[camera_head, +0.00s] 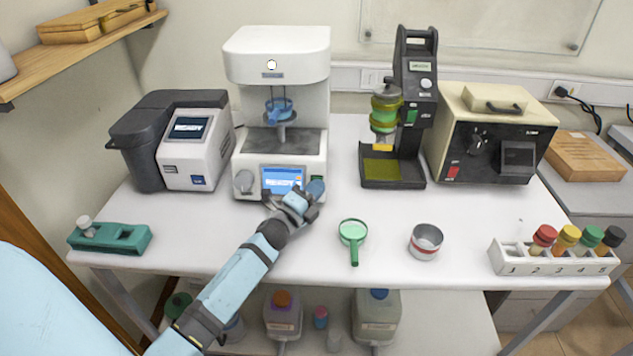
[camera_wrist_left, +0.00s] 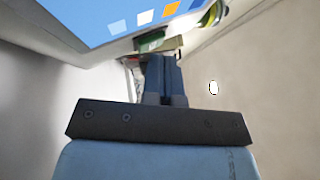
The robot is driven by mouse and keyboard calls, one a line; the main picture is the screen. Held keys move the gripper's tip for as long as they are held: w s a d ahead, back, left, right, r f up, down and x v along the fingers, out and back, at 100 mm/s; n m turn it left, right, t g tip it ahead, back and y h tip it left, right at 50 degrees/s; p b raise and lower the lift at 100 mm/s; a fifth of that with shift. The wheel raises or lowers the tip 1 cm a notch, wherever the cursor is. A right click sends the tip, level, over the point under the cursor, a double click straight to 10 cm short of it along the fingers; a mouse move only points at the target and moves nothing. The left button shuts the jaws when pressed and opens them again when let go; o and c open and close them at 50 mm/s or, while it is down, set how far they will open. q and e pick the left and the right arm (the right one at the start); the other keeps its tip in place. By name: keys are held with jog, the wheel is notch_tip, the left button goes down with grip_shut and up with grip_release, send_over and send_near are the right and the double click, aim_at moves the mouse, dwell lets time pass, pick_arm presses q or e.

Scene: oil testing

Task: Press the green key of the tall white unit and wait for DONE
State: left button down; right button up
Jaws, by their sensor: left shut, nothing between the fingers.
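The tall white unit (camera_head: 278,48) stands at the back of the table, left of centre. Its blue screen (camera_head: 284,178) at the lower front reads what looks like READY. The screen also shows close up in the left wrist view (camera_wrist_left: 120,22). The green key (camera_wrist_left: 158,44) is beside the screen; in the head view only a little green (camera_head: 319,178) shows above my gripper. My left gripper (camera_head: 316,188) is shut and empty at the unit's lower right front. In the left wrist view its fingertips (camera_wrist_left: 164,60) are right at the green key; I cannot tell if they touch. My right gripper is out of view.
A grey and white device (camera_head: 188,150) stands left of the unit, a black device (camera_head: 415,75) and a beige box (camera_head: 500,120) to its right. A green strainer (camera_head: 353,232), a metal cup (camera_head: 425,241), a vial rack (camera_head: 555,262) and a teal holder (camera_head: 110,238) are nearer the front.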

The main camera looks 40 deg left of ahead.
pick_arm(q)
jog(key=shift+w+a, duration=0.1)
jog(key=shift+w, duration=0.1)
dwell(0.5)
jog(key=shift+s, duration=0.1)
jog(key=shift+s+d+r, duration=0.15)
jog(key=shift+s+d, duration=0.25)
jog(key=shift+s, duration=0.2)
jog(key=s, duration=0.1)
jog(key=s+d+r+p, duration=0.1)
jog(key=s+d+p, duration=0.1)
jog(key=s, duration=0.1)
jog(key=shift+d+r, duration=0.15)
jog(key=shift+d, duration=0.1)
dwell(0.8)
jog(key=shift+s, duration=0.1)
